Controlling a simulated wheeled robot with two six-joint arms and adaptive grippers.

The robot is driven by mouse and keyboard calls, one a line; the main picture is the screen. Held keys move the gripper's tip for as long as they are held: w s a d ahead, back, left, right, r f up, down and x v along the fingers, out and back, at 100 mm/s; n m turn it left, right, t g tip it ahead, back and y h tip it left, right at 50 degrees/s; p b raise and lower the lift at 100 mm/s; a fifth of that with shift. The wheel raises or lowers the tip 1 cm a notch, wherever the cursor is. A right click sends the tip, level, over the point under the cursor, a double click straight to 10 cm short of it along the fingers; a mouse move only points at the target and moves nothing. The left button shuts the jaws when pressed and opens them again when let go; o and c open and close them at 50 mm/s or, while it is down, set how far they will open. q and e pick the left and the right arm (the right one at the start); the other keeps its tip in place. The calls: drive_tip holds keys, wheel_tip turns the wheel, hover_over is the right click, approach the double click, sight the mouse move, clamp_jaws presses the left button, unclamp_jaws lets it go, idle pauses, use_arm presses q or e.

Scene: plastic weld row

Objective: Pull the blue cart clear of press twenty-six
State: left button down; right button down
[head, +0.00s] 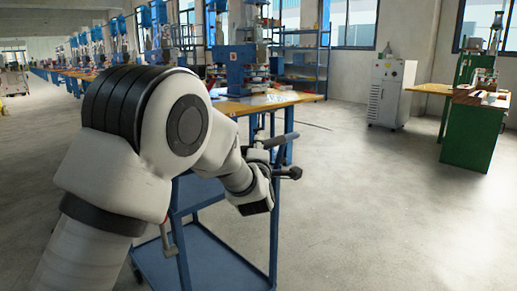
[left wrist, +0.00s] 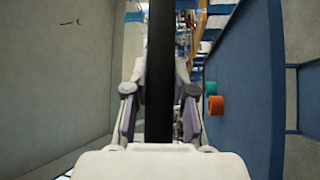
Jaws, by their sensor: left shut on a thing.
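The blue cart (head: 205,262) stands in the centre foreground of the head view, partly hidden behind my left arm. Its dark handle bar (head: 284,139) shows at the upper right of the cart. My left gripper (head: 283,158) is at that handle. In the left wrist view the handle bar (left wrist: 160,60) runs between the two fingers, which are shut on it. A blue cart deck (left wrist: 245,85) fills the right of that view, with a green and an orange roll (left wrist: 217,105) on it. A blue press (head: 242,70) stands on a wooden bench just behind the cart; no number is readable. My right gripper is out of view.
The wooden bench (head: 262,101) is close behind the cart. Bare grey floor (head: 350,225) lies open to the right and front. A white cabinet (head: 388,92) and a green workbench (head: 473,135) stand farther right. A row of presses recedes at the left.

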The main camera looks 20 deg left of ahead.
use_arm(q)
drive_tip(key=c, duration=0.9)
unclamp_jaws()
drive_tip(key=shift+c, duration=0.2)
drive_tip(key=v, duration=1.2)
